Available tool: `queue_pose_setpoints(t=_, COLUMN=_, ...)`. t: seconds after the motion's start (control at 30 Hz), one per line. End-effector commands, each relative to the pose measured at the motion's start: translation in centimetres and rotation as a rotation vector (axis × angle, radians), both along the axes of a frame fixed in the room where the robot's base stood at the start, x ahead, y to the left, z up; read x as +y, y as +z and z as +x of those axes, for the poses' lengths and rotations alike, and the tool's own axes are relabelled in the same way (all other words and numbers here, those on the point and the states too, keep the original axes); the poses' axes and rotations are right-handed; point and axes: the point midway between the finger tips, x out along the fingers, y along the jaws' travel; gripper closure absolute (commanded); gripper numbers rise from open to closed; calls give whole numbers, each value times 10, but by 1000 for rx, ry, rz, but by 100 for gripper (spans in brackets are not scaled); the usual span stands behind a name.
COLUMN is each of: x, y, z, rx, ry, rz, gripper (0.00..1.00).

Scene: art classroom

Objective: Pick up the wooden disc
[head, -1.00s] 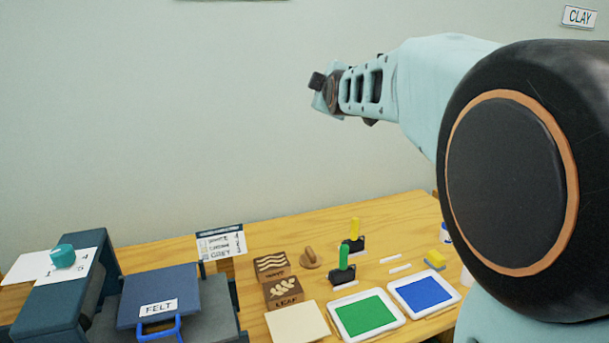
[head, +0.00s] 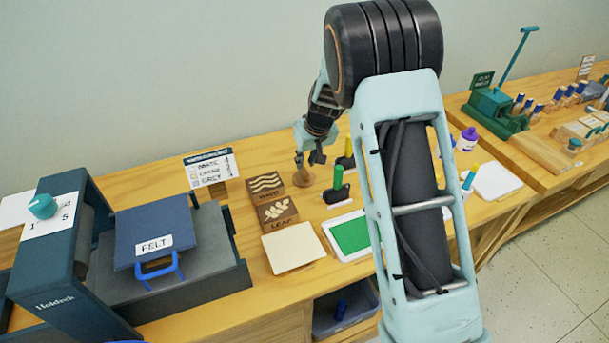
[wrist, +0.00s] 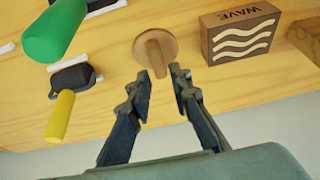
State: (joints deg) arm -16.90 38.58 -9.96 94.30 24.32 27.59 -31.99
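The wooden disc (head: 302,180) is small, round and flat with an upright peg handle, and stands on the table right of the wave block. It also shows at the top middle of the wrist view (wrist: 141,47), its handle pointing down the picture. My gripper (head: 309,159) is over the disc in the head view and partly hides it. In the wrist view my gripper (wrist: 161,72) is open, with its two fingertips apart on either side of the handle's end. Nothing is held. I cannot tell whether a finger touches the handle.
The wave block (head: 267,182) and leaf block (head: 277,212) stand left of the disc. A green-handled tool (head: 338,180) and a yellow-handled tool (wrist: 62,115) are on its other side. The felt press (head: 225,262) is at the left. A card sign (head: 211,169) stands behind.

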Motion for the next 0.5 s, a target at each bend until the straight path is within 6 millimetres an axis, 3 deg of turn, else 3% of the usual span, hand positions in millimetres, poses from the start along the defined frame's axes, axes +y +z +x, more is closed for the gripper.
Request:
queue_pose_setpoints(t=0.23, x=1, y=-15, z=6, rx=-2, ry=1, rz=-1, gripper=81)
queue_pose_setpoints(t=0.5, x=5, y=-47, z=17, rx=-2, ry=1, rz=-1, gripper=81)
